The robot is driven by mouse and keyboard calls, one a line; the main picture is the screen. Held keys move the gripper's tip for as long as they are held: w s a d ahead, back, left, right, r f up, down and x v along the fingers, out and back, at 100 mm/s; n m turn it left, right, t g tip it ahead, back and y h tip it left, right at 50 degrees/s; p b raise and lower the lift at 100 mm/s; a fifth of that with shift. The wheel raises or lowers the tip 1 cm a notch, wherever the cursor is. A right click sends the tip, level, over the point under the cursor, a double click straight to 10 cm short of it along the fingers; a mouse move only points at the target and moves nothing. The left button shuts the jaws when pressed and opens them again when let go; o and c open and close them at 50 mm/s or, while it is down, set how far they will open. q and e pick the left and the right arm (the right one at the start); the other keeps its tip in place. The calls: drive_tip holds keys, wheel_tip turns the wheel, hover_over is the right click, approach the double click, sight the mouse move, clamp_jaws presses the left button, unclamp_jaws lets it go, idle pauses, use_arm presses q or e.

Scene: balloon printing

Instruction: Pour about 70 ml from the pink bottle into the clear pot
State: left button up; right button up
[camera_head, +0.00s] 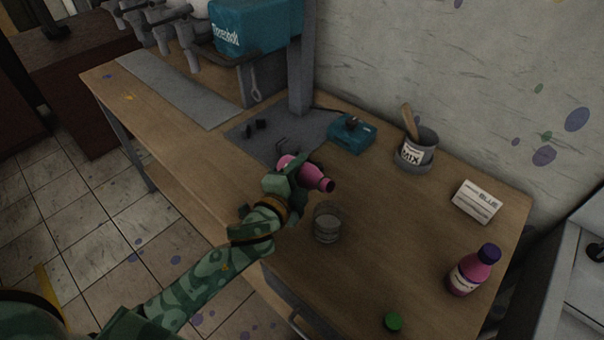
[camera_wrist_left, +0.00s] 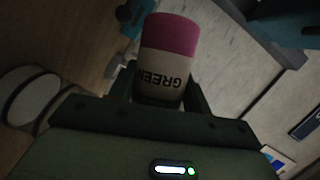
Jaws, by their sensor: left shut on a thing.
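My left gripper (camera_head: 290,183) is shut on a pink bottle (camera_head: 318,178). The bottle is tilted, with its dark, uncapped mouth pointing right and slightly down. In the left wrist view, the bottle (camera_wrist_left: 170,45) sits between the fingers (camera_wrist_left: 160,90), and its pale label reads GREEN. The clear pot (camera_head: 327,225) stands upright on the table, just below the bottle mouth in the head view. No stream shows between them, and I cannot tell how much the pot holds. My right gripper is not in view.
A second pink bottle (camera_head: 470,272) with a purple cap stands at the right. A green cap (camera_head: 393,322) lies near the front edge. A MIX pot (camera_head: 415,150), a teal box (camera_head: 351,134) and a BLUE card (camera_head: 476,201) stand behind. The wooden table (camera_head: 400,240) is clear right of the clear pot.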

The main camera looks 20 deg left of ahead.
use_arm(q)
drive_tip(key=shift+f, duration=0.1)
idle(0.3)
drive_tip(key=shift+m+b, duration=0.4)
drive_tip(key=shift+f+t, duration=0.1)
drive_tip(key=shift+t, duration=0.2)
drive_tip(key=shift+f+m+b, duration=0.15)
drive_tip(key=shift+m+b, duration=0.15)
drive_tip(key=shift+b, duration=0.15)
drive_tip(key=shift+f+m+t+b, duration=0.2)
drive_tip(key=shift+m+t+b, duration=0.1)
drive_tip(key=shift+b, duration=0.15)
drive_tip(key=shift+f+m, duration=0.3)
drive_tip(key=shift+m, duration=0.3)
idle(2.3)
